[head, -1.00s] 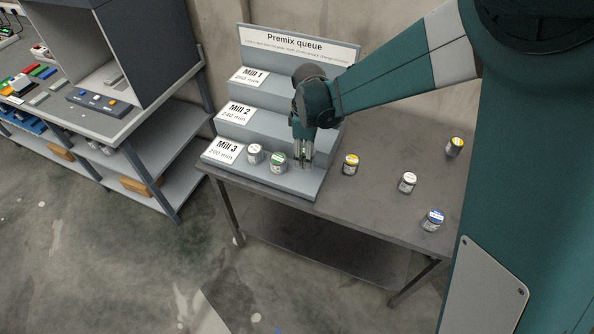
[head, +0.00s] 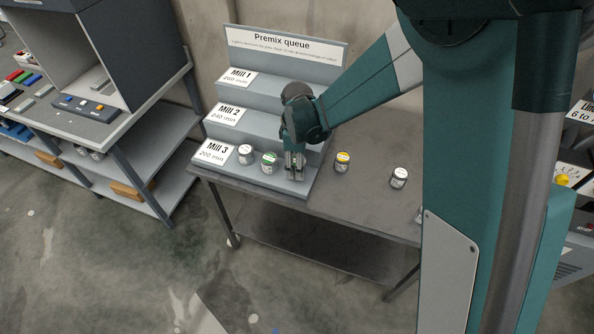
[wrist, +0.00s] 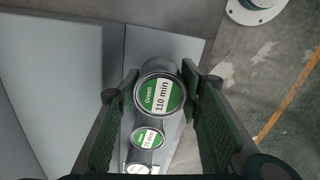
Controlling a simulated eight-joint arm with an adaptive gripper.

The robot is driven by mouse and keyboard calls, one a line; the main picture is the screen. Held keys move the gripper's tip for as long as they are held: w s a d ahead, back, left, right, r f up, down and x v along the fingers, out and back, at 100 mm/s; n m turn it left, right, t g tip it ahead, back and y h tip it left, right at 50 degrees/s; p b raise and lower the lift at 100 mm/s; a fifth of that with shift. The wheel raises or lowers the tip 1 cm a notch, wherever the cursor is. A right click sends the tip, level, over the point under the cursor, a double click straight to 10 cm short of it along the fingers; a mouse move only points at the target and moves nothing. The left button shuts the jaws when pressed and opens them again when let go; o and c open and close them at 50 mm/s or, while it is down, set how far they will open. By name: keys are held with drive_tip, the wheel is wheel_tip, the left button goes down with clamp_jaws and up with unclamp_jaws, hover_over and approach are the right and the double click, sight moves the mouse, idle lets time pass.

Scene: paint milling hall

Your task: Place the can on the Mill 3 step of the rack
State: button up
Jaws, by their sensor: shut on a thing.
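My gripper (head: 294,165) is low over the right part of the Mill 3 step, the lowest step of the grey rack (head: 262,122). In the wrist view it is shut on a can (wrist: 160,97) with a green lid label reading "Green 110 min". The held can appears upright and at or just above the step; I cannot tell if its base touches. To its left on the same step stand a second green-lidded can (head: 269,162) and a white-lidded can (head: 245,154). The Mill 3 card (head: 214,153) is at the step's left end.
A yellow-lidded can (head: 342,161) and a white-lidded can (head: 399,177) stand on the dark table (head: 370,215) right of the rack. The Mill 1 and Mill 2 steps hold no cans that I can see. A shelved bench (head: 150,150) stands at the left.

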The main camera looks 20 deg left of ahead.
drive_tip(key=shift+f, duration=1.45)
drive_tip(key=shift+f, duration=0.2)
drive_tip(key=o, duration=0.7)
drive_tip(key=shift+r, duration=0.25)
drive_tip(key=shift+r, duration=5.95)
